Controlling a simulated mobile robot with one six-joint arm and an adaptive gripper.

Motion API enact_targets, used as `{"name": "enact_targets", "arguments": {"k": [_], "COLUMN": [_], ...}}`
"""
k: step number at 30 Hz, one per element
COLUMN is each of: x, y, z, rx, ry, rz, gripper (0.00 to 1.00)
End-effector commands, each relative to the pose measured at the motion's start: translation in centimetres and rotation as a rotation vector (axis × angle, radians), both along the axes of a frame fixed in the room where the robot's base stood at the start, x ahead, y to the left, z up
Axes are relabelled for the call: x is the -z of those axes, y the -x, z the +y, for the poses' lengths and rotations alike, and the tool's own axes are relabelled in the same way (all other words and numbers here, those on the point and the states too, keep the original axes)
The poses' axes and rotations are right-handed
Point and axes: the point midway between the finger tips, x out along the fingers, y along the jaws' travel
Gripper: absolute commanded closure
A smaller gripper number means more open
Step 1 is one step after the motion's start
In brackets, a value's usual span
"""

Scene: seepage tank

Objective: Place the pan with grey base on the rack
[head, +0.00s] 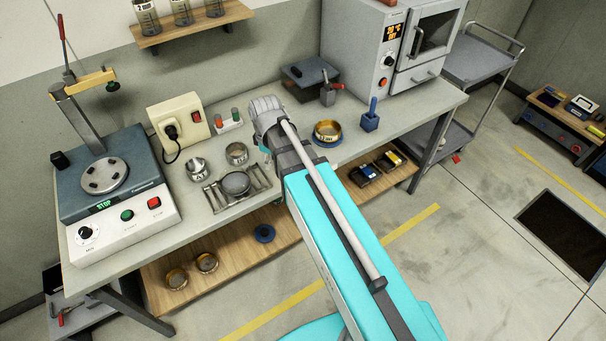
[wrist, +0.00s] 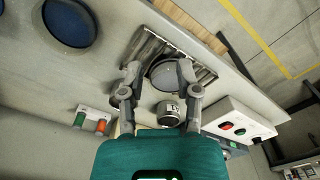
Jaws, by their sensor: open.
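A round grey pan (head: 235,184) sits on the metal-barred rack (head: 258,178) on the bench. In the wrist view the pan (wrist: 168,76) rests over the bars of the rack (wrist: 150,45). My gripper (wrist: 160,70) is open, with one fingertip at each side of the pan; I cannot tell whether they touch it. In the head view my fingers are largely hidden behind my wrist and arm.
Small metal pots (head: 196,168) (head: 237,153) stand close behind the rack. A machine with buttons (head: 120,200) is at the left, a brass pan (head: 327,133) and an oven (head: 385,50) at the right. Dark-blue round items (wrist: 70,22) lie left in the wrist view.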

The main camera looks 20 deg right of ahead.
Motion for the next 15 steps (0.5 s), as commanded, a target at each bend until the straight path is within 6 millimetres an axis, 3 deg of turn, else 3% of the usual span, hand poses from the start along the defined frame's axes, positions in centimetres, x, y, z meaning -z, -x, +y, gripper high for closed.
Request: {"name": "enact_targets", "arguments": {"k": [1, 9, 15], "x": [0.0, 0.0, 0.0], "y": [1.2, 5.3, 7.4], "z": [-1.0, -5.0, -6.9], "rx": [0.088, 0.565, 0.829], "ry": [0.000, 0.001, 0.001], "rz": [0.000, -0.003, -0.004], "gripper": [0.57, 0.57, 0.57]}}
